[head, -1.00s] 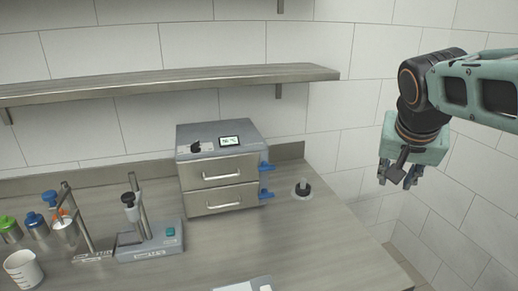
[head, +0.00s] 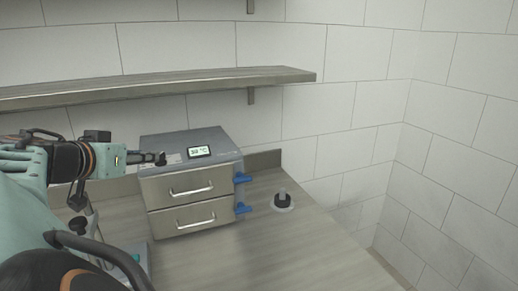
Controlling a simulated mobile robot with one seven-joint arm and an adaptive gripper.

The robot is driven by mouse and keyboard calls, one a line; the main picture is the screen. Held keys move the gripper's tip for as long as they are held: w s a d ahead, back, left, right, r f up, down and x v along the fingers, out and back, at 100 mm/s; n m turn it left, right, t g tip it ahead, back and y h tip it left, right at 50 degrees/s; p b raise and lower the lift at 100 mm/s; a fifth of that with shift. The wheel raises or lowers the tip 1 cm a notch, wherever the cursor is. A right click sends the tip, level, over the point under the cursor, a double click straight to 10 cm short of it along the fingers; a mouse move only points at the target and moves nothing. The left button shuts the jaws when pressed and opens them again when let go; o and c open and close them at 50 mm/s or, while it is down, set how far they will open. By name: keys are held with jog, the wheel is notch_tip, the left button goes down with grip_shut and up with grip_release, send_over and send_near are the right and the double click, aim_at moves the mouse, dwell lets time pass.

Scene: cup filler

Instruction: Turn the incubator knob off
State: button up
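The incubator (head: 194,187) is a grey metal box with two drawers, standing on the bench against the back wall. Its sloped top panel carries a small lit display (head: 199,151) showing a temperature. The dark knob (head: 162,158) sits at the panel's left end. My gripper (head: 150,158) comes in from the left with its fingertips at the knob, touching it or very close. The fingers are seen edge-on and look dark against the knob, so their opening and any grip are unclear. The knob's turn position cannot be made out.
Blue clips (head: 242,177) stick out from the incubator's right side. A small black-topped item (head: 283,201) stands on the bench to the right. A shelf (head: 170,88) runs along the wall above.

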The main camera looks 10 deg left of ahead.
jog(key=x, duration=0.3)
jog(key=a+p+x, duration=0.1)
jog(key=x, duration=0.5)
jog(key=shift+w+a+f, duration=0.2)
jog(key=shift+w+a, duration=0.15)
jog(key=shift+w, duration=0.05)
grip_shut()
